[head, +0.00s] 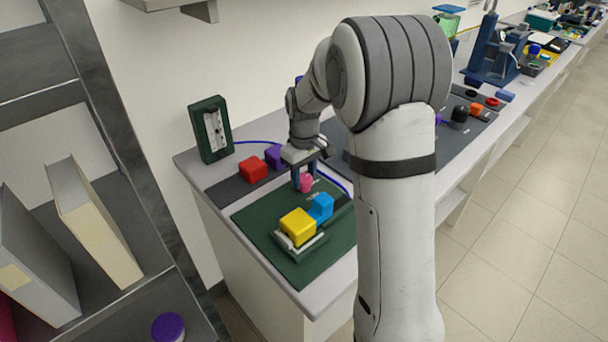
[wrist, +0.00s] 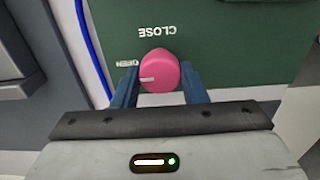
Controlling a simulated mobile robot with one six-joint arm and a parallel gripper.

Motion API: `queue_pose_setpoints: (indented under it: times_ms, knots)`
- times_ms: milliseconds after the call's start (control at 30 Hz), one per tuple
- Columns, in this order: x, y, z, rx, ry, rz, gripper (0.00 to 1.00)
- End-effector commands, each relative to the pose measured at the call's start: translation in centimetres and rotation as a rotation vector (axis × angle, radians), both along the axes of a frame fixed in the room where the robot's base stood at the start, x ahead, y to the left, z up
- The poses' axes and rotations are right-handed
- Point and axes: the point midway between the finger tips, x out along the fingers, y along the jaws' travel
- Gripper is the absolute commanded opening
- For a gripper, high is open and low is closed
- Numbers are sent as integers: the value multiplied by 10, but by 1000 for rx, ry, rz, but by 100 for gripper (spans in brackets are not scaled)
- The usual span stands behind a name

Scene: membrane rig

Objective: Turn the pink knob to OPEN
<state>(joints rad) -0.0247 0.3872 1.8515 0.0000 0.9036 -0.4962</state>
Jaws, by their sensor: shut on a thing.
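The pink knob (wrist: 160,72) sits on a dark green panel (wrist: 230,50) in the wrist view, between the two blue fingers of my gripper (wrist: 158,85). A pale line on the knob points left, toward the word OPEN. The word CLOSE is printed above the knob; both words appear upside down. In the head view the pink knob (head: 306,183) shows below my gripper (head: 304,178), which reaches down over it at the back of the green panel (head: 258,232). The fingers are shut on the knob.
A yellow block (head: 298,226) in a holder and a blue block (head: 321,207) stand in front of the knob. A red block (head: 253,169) and a purple block (head: 275,156) are behind left. A green-framed gauge (head: 210,130) stands at the wall. A blue tube (wrist: 92,45) runs left of the knob.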

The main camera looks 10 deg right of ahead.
Motion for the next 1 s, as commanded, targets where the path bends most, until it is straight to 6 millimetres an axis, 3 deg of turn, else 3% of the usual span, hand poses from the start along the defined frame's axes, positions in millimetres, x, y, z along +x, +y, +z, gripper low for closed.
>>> queue_pose_setpoints:
  times_ms: [433,467,700,1000]
  knots:
    - [1,0,1,0,-4,12,16]
    - [1,0,1,0,-4,12,40]
    - [1,0,1,0,-2,11,59]
    - [1,0,3,0,-2,10,61]
